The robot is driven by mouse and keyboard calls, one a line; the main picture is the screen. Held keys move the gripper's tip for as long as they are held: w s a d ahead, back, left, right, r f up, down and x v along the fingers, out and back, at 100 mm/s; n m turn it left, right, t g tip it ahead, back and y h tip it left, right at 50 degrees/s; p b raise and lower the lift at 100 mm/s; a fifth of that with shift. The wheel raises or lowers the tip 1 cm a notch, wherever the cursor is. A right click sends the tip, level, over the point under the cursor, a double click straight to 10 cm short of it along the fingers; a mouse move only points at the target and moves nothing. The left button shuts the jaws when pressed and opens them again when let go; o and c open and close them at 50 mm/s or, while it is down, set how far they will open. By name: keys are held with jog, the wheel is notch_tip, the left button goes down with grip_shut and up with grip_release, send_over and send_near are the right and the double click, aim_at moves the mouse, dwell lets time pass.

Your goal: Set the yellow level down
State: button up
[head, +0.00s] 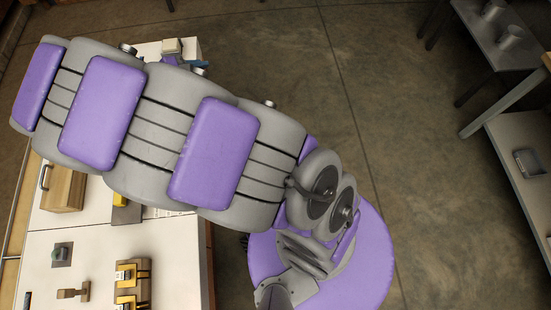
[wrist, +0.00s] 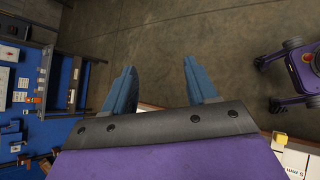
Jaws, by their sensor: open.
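My gripper (wrist: 160,78) shows in the wrist view with its two blue fingers spread wide. Nothing is between them; bare floor shows beyond. In the head view the gripper is not seen, and my arm crosses much of the bench. I cannot pick out the yellow level for certain. A yellow item (head: 121,216) on the bench is partly hidden by my arm in the head view. A small yellow block (wrist: 280,138) shows at lower right in the wrist view, beside a white sheet. I cannot tell whether these are the same thing.
The white bench (head: 170,270) bears a wooden box (head: 63,188), yellow-and-black items on wooden stands (head: 126,275) and a small grey-green block (head: 62,254). A grey shelf unit (head: 530,150) stands at right. A blue workbench (wrist: 60,95) is at left in the wrist view.

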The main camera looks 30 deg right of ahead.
jog(key=s+d+r+m+g+y, duration=0.2)
jog(key=s+d+m, duration=0.25)
jog(key=s, duration=0.35)
jog(key=s+d+r+m+g+y, duration=0.1)
jog(key=s+d+m+g+y, duration=0.1)
jog(key=s+d+m, duration=0.4)
jog(key=s+a+m+y, duration=0.2)
jog(key=s+y, duration=0.1)
jog(key=s, duration=0.5)
jog(key=s+a+m+y, duration=0.2)
jog(key=s+a+y, duration=0.1)
jog(key=s, duration=0.5)
jog(key=shift+s+a+r+g, duration=0.2)
jog(key=shift+s+a+g, duration=0.1)
jog(key=shift+s+g, duration=0.1)
